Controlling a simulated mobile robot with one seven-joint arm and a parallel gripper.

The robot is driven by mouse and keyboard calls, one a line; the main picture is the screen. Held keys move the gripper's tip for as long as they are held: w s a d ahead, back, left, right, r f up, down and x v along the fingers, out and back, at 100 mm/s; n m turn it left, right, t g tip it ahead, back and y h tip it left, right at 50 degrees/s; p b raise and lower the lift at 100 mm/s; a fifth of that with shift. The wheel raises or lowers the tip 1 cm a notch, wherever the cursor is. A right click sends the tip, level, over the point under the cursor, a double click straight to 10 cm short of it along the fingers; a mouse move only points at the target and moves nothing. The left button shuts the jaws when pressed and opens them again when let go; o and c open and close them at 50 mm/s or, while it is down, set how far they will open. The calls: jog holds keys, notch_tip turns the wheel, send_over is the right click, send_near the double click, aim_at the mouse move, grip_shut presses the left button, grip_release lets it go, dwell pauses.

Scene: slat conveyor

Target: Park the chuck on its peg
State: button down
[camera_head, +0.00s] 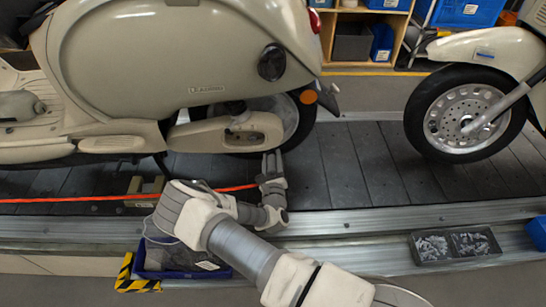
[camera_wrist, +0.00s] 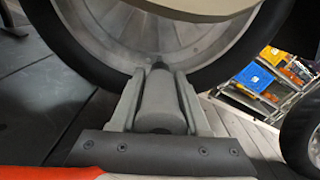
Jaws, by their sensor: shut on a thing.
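My gripper (camera_head: 271,163) reaches in low at the rear wheel (camera_head: 292,122) of the cream scooter on the left. In the wrist view my gripper (camera_wrist: 157,92) is shut on a grey, rounded chuck (camera_wrist: 160,105), held between its two fingers. The chuck's dark tip points at the wheel's rim; I cannot tell whether it touches. An orange hose (camera_head: 80,199) runs along the conveyor to my gripper, and a red-orange piece (camera_wrist: 50,172) shows at the bottom of the wrist view. I cannot make out the peg in either view.
A beige block (camera_head: 146,188) stands on the slat conveyor (camera_head: 340,165) beside the hose. A blue tray (camera_head: 180,273) and a yellow-black striped corner (camera_head: 126,272) are in front. A parts tray (camera_head: 456,258) sits at right. Another scooter's wheel (camera_head: 463,115) stands further right, with open slats between.

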aim_at(272, 166)
jog(key=shift+s+p, duration=0.7)
jog(key=shift+s, duration=0.95)
